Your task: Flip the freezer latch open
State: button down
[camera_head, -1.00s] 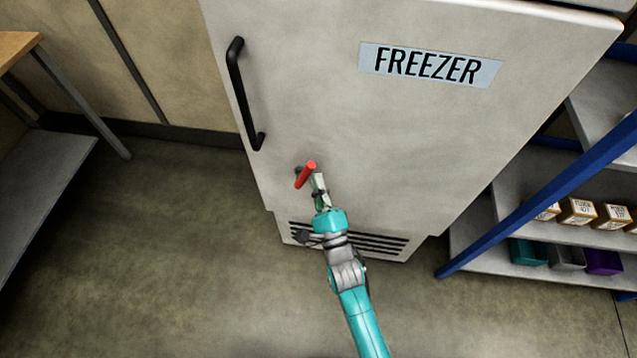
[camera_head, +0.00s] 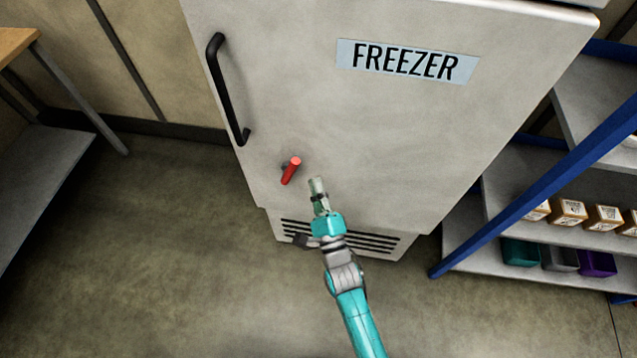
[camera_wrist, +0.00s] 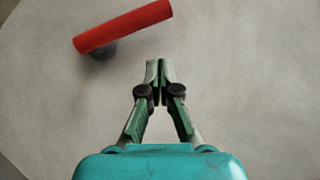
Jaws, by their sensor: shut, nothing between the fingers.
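The freezer (camera_head: 400,125) stands upright with a pale grey door and a FREEZER label (camera_head: 408,61). Its latch is a red lever (camera_head: 291,170) low on the left part of the door, tilted, with its upper end leaning right. In the wrist view the red lever (camera_wrist: 122,27) lies at the upper left on a dark round pivot (camera_wrist: 103,50). My gripper (camera_head: 317,182) is just right of and slightly below the lever, apart from it. In the wrist view the fingertips (camera_wrist: 159,68) are together and empty, in front of the door.
A black door handle (camera_head: 226,90) is above and left of the latch. A vent grille (camera_head: 370,239) is below the door. A blue-framed shelf (camera_head: 520,204) with boxes stands at the right. A table (camera_head: 50,165) is at the left. The floor between is clear.

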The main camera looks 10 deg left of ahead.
jog(key=d+r+v, duration=0.1)
jog(key=v, duration=0.9)
jog(key=shift+r, duration=0.25)
jog(key=shift+d, duration=0.1)
jog(key=s+d+f+n+g+h, duration=0.1)
jog(key=s+d+f+n+h, duration=0.15)
jog(key=s+d+n, duration=0.45)
jog(key=s+d+r+n+g+h, duration=0.2)
jog(key=s+d+n, duration=0.4)
jog(key=s, duration=0.5)
jog(key=s+d+r+n+g+h, duration=0.2)
jog(key=s+d+r+n+h, duration=0.2)
jog(key=s, duration=0.8)
jog(key=d+r+n, duration=0.2)
jog(key=d+r, duration=0.1)
jog(key=shift+r+n+h, duration=0.3)
jog(key=shift+n+h, duration=0.05)
jog(key=shift+n, duration=0.05)
jog(key=c, duration=1.9)
grip_release()
